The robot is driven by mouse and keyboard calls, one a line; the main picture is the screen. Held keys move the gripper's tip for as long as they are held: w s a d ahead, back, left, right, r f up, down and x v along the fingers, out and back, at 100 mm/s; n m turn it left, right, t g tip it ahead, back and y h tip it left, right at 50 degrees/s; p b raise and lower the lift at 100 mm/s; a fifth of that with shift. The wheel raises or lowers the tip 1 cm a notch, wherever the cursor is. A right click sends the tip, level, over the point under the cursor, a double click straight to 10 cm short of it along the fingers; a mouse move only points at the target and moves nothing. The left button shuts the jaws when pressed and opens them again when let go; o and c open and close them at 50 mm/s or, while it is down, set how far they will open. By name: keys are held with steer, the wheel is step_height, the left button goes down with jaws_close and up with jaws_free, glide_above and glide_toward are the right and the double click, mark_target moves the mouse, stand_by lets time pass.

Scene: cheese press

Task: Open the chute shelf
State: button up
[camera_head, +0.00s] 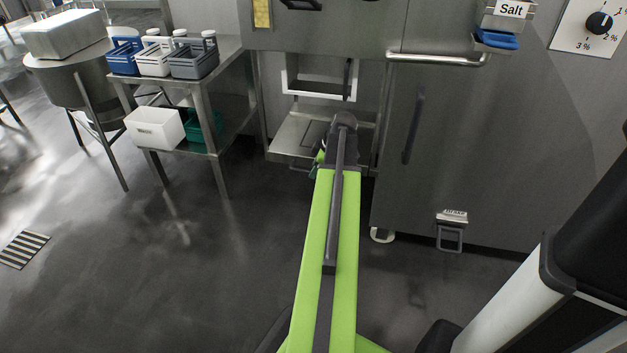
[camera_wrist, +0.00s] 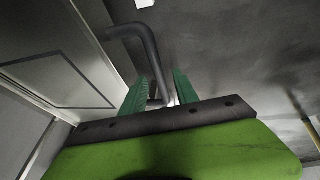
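A steel panel with an inset rectangle (camera_head: 290,132), which looks like the chute shelf, lies below a white-framed opening (camera_head: 320,88) in the machine front. Part of it is hidden by my arm. In the wrist view a similar panel (camera_wrist: 60,78) fills the left side. A dark bent bar handle (camera_wrist: 148,48) runs down between the green fingers of my gripper (camera_wrist: 163,90). The fingers stand apart on either side of the bar, with no clear grip on it. In the head view my gripper is mostly hidden behind the arm, at the panel's right part.
A steel table (camera_head: 205,90) with blue, white and grey crates stands left. A tall door with a dark handle (camera_head: 413,128) is right of the opening. A horizontal rail (camera_head: 435,60) crosses above it. A pedal (camera_head: 450,235) sits low on the right.

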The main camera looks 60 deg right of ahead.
steer(key=shift+w+f, duration=0.2)
steer(key=shift+f, duration=0.2)
jaws_close()
stand_by(1.1)
